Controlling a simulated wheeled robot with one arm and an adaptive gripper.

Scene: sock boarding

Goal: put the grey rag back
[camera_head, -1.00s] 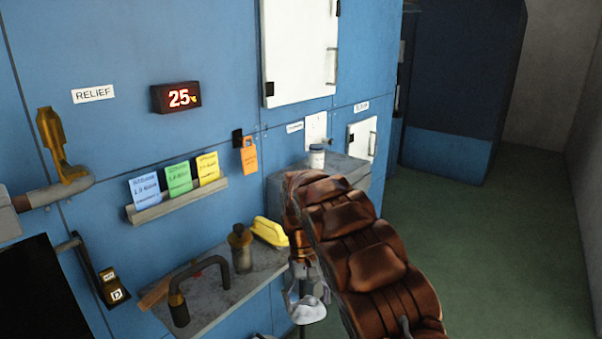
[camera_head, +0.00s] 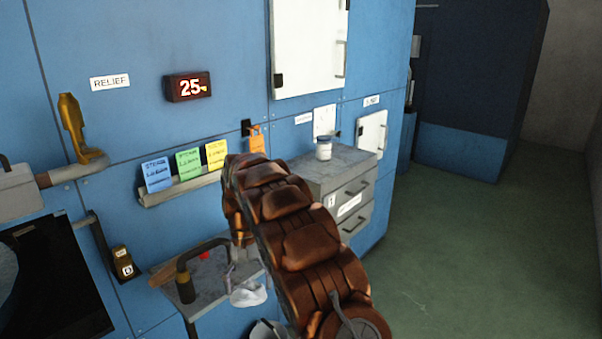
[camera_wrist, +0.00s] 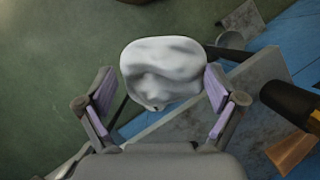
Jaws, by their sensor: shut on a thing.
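The rag (camera_head: 248,293) is a crumpled pale grey cloth at the end of my arm in the head view. In the wrist view the rag (camera_wrist: 162,70) sits between my two fingers as a rounded bundle. My gripper (camera_wrist: 160,88) is shut on it. The grey wall shelf (camera_head: 212,298) is beside and behind the rag in the head view; it also shows below the rag in the wrist view (camera_wrist: 255,115). I cannot tell the exact gap between rag and shelf. My brown-covered arm hides the shelf's right part.
A dark curved handle (camera_head: 184,280) stands up from the shelf, left of my gripper. Coloured cards (camera_head: 188,163) stand on a ledge above. A grey drawer cabinet (camera_head: 345,186) with a white jar (camera_head: 324,149) is at right. The green floor (camera_head: 470,250) is open.

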